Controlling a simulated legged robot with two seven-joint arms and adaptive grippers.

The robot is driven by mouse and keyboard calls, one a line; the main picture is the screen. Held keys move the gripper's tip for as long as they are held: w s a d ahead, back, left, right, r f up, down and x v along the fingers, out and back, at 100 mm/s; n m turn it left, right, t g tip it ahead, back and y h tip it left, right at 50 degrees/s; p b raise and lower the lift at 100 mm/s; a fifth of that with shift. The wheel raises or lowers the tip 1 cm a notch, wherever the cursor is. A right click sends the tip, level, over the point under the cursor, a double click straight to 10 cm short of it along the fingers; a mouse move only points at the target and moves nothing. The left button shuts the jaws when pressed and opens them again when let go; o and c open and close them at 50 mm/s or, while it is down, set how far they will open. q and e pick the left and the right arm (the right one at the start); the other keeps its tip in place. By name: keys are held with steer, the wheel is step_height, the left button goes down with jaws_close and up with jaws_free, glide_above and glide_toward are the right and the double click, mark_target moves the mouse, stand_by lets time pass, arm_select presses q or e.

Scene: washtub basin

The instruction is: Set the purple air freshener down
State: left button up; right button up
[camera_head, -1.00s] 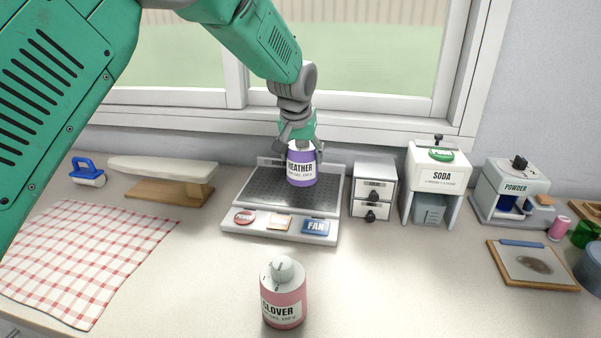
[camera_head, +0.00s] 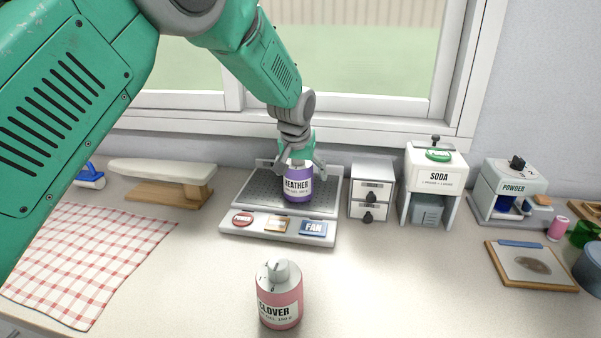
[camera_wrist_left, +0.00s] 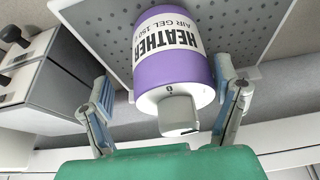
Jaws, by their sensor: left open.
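The purple air freshener (camera_head: 297,187), labelled HEATHER, stands upright on the perforated plate of the white fan unit (camera_head: 240,222). It also shows in the left wrist view (camera_wrist_left: 172,68), with its grey knob toward my gripper. My left gripper (camera_head: 299,170) is above and around its top. In the left wrist view the fingers of this gripper (camera_wrist_left: 165,100) are spread, with a gap visible on both sides of the air freshener. My right gripper is not in view.
A pink CLOVER air freshener (camera_head: 279,298) stands in front. A small drawer unit (camera_head: 371,190), the SODA dispenser (camera_head: 437,180) and the POWDER machine (camera_head: 508,190) stand to the right. A checked cloth (camera_head: 85,255) lies left. The counter between cloth and clipboard (camera_head: 530,265) is mostly clear.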

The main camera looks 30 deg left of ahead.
arm_select(q)
steer(key=v, duration=0.4)
steer(key=a+v, duration=0.1)
steer(key=v, duration=0.1)
steer(key=shift+s+a+r, duration=0.1)
steer(key=shift+s+r, duration=0.05)
steer(key=shift+r, duration=0.25)
steer(key=shift+v, duration=2.45)
steer(key=shift+s, duration=0.1)
